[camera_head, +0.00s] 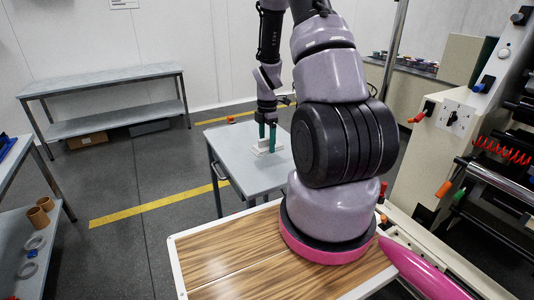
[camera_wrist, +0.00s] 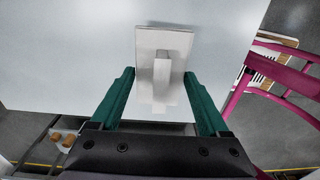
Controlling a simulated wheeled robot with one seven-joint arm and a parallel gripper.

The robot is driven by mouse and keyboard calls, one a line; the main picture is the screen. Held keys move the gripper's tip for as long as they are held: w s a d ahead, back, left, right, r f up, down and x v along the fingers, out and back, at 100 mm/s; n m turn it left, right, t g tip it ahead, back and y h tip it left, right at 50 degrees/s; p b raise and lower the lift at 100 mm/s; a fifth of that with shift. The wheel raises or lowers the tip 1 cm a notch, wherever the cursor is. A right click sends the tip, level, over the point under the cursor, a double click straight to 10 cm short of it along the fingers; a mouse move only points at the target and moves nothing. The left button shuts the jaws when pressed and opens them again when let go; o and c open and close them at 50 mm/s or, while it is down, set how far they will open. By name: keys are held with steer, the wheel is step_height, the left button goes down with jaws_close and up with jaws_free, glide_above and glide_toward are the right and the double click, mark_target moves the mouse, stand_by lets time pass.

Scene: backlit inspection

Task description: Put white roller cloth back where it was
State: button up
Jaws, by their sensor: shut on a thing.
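The white roller cloth (camera_head: 262,144) shows as a small white form at my fingertips, over the light grey table (camera_head: 232,142). In the wrist view the white cloth (camera_wrist: 162,72) has a narrow raised part in front of a flat, squarish white piece (camera_wrist: 165,38). I cannot tell whether that flat piece is part of the cloth or a separate base under it. My gripper (camera_head: 267,132), with green fingers, points down and is shut on the cloth, one finger on each side in the wrist view (camera_wrist: 160,80). Whether the cloth touches the table is unclear.
A small red-orange object (camera_head: 230,119) lies near the table's far edge. The table is otherwise mostly clear. A machine (camera_head: 470,130) with rollers and knobs stands at the right. A grey two-level bench (camera_head: 105,100) stands at the back left, and brown rolls (camera_head: 40,213) lie on a left shelf.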

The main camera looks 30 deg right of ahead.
mark_target(267, 146)
step_height(267, 146, down, 4)
steer(key=shift+f, duration=0.2)
steer(key=o, duration=1.1)
steer(key=shift+c, duration=0.2)
steer(key=shift+r, duration=0.15)
